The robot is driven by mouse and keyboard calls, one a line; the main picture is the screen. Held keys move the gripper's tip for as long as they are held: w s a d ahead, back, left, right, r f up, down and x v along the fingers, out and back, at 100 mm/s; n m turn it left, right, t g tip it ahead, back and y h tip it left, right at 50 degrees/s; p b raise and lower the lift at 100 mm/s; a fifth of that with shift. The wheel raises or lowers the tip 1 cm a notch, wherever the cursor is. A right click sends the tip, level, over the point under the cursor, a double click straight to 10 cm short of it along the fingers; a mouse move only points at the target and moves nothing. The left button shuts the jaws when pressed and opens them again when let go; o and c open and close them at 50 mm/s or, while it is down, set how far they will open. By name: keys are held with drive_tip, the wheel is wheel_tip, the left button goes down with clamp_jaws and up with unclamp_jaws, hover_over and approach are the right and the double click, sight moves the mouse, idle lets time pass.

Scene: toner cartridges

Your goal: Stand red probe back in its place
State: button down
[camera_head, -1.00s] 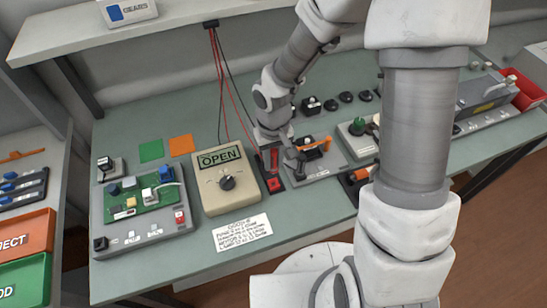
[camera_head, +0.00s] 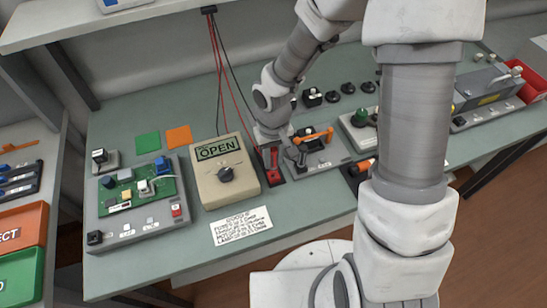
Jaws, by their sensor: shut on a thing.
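The red probe (camera_head: 273,160) is upright, with its lower part showing below my gripper (camera_head: 272,147). My gripper points down and is shut on the probe; the fingers and the probe's top are largely hidden. The red-marked dark holder (camera_head: 275,179) stands on the bench just right of the meter. The probe's lower end is at or just over the holder; I cannot tell whether it is seated. The beige meter (camera_head: 224,172) reads OPEN, and red and black leads (camera_head: 222,80) hang from the shelf behind it.
A grey board with a green circuit (camera_head: 140,188) lies left of the meter, and a printed card (camera_head: 240,225) lies in front. A fixture with an orange handle (camera_head: 314,136) stands close right of my gripper. Green and orange squares (camera_head: 179,137) lie behind the meter.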

sight(274, 167)
drive_tip(key=shift+f, duration=0.25)
drive_tip(key=shift+f+b, duration=0.75)
drive_tip(key=shift+b, duration=0.2)
drive_tip(key=shift+f+b, duration=0.85)
idle(0.9)
drive_tip(key=c, duration=0.6)
unclamp_jaws()
drive_tip(key=shift+r, duration=0.15)
wheel_tip(274, 167, up, 17)
drive_tip(key=p, duration=0.3)
drive_tip(key=shift+r, duration=0.1)
